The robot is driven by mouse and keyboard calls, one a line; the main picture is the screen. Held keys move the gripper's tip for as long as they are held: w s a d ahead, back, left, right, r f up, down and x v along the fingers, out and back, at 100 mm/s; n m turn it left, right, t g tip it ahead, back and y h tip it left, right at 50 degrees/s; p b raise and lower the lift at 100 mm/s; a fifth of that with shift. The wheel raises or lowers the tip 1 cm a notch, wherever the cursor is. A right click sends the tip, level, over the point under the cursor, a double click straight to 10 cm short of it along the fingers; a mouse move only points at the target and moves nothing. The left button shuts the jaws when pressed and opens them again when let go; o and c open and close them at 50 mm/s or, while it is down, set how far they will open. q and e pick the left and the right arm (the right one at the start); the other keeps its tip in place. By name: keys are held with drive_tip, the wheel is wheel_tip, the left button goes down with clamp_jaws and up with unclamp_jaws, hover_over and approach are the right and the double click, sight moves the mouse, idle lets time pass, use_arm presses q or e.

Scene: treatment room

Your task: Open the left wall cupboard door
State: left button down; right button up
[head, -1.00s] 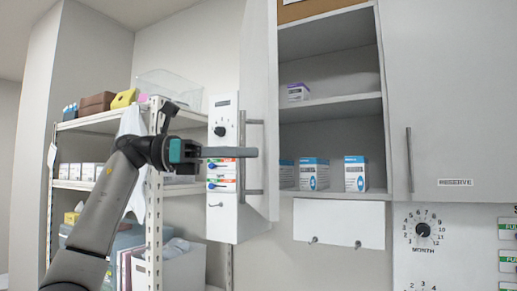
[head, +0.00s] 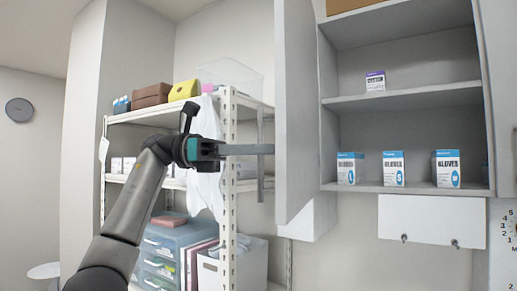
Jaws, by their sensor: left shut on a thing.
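The left wall cupboard door (head: 296,110) is a light grey panel standing wide open, swung out to the left of its cupboard (head: 400,45). Its bar handle (head: 261,178) shows past the door's left edge. My left gripper (head: 250,149) is shut on this handle, its fingers lying across the bar. The shelves inside show clearly: glove boxes (head: 393,169) stand on the bottom and a small purple-and-white box (head: 375,81) on the middle shelf. My right gripper is not in view.
A white shelf rack (head: 229,190) with boxes, bags and a hanging white cloth (head: 205,150) stands behind my left arm. A second cupboard door is partly visible at the right edge. A white panel with hooks (head: 432,221) hangs below the cupboard.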

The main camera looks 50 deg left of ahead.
use_arm(q)
drive_tip(key=shift+a, duration=0.1)
idle(0.3)
drive_tip(key=c, duration=0.9)
unclamp_jaws()
drive_tip(key=shift+p+v, duration=3.4)
drive_tip(key=shift+v, duration=4.2)
drive_tip(key=shift+s, duration=0.1)
